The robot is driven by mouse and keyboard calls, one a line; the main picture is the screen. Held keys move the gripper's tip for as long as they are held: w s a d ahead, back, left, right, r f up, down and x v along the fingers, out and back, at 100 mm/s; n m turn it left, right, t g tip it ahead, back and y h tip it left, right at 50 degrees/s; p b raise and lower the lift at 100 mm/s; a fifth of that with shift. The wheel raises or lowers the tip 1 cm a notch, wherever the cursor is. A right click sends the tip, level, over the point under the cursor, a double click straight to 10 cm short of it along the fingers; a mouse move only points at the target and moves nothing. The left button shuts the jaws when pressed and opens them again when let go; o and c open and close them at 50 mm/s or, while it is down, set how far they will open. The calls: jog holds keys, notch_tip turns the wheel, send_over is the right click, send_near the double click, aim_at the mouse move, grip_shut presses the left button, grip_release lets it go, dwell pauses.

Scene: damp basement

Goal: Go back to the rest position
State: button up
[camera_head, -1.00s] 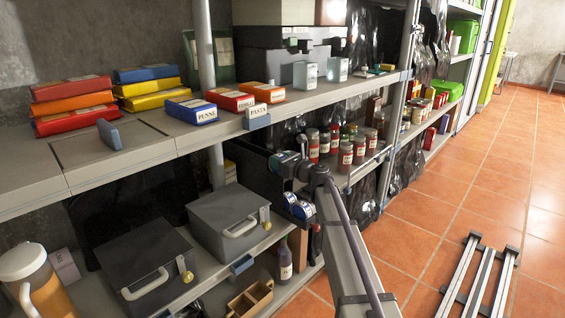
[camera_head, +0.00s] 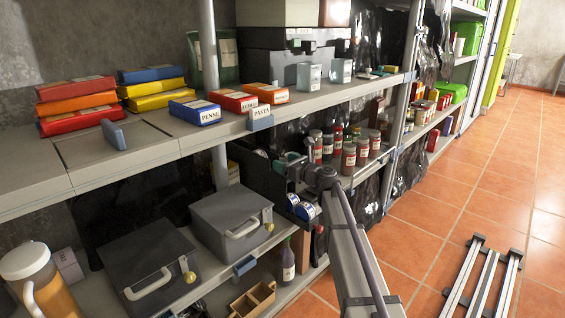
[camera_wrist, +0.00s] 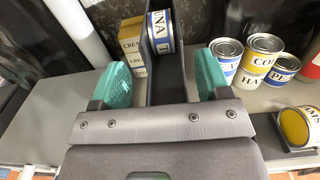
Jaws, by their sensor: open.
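My gripper (camera_head: 291,160) is at the middle shelf bay in the head view, small and partly hidden by my wrist. In the wrist view, my gripper (camera_wrist: 160,80) is open, with its two teal finger pads apart. No object is clasped between the pads. Beyond the gap, a can with a white and blue label (camera_wrist: 160,32) sits in a narrow dark holder (camera_wrist: 165,78). The can appears apart from the pads. No rest position is marked in these views.
Several labelled cans (camera_wrist: 262,55) stand right of my gripper, with a yellow-topped can (camera_wrist: 294,127) nearer. Spice jars (camera_head: 348,160) stand right of my arm. Grey lidded boxes (camera_head: 232,222) are at left. The tiled floor (camera_head: 470,190) at right is mostly clear.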

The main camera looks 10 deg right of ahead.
jog(key=v, duration=0.9)
jog(key=s+a+f+n+g+h, duration=0.25)
jog(key=s+f+n+g, duration=0.3)
jog(key=s+n, duration=0.4)
jog(key=s+a+f+n+g+h, duration=0.1)
jog(key=s+a+f+n+g, duration=0.2)
jog(key=s+f+n+g, duration=0.5)
jog(key=s+f+n+g+h+p, duration=0.15)
jog(key=s+n+h, duration=0.75)
jog(key=s, duration=1.1)
notch_tip(320, 180, up, 37)
jog(key=w+n+y+p, duration=0.1)
jog(key=n+y+p, duration=0.1)
jog(key=p, duration=3.6)
jog(key=shift+w+d+r, duration=0.15)
jog(key=shift+w+r, duration=0.05)
jog(key=shift+w, duration=0.15)
